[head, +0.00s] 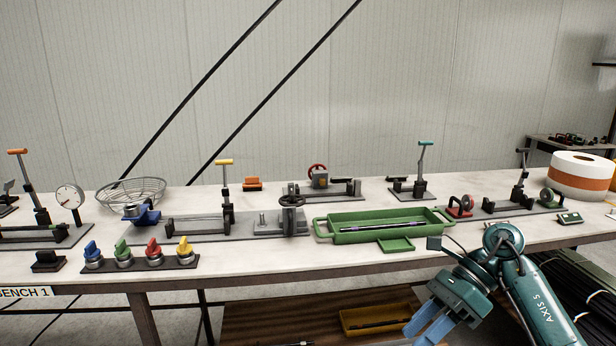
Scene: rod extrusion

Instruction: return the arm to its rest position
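My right arm, teal and marked "AXIS 5", comes in at the lower right. Its gripper (425,328) hangs below the front edge of the bench, pointing down and to the left. The two blue fingers show a gap between them with nothing seen in it, though the tips run close to the bottom edge of the picture. My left arm and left gripper are not in view.
The bench (300,268) is beside the gripper. On it are a green tray (345,239) holding a rod, a row of coloured knobs (153,254), a wire basket (130,193) and a tape roll (581,177). A yellow bin (375,319) sits below.

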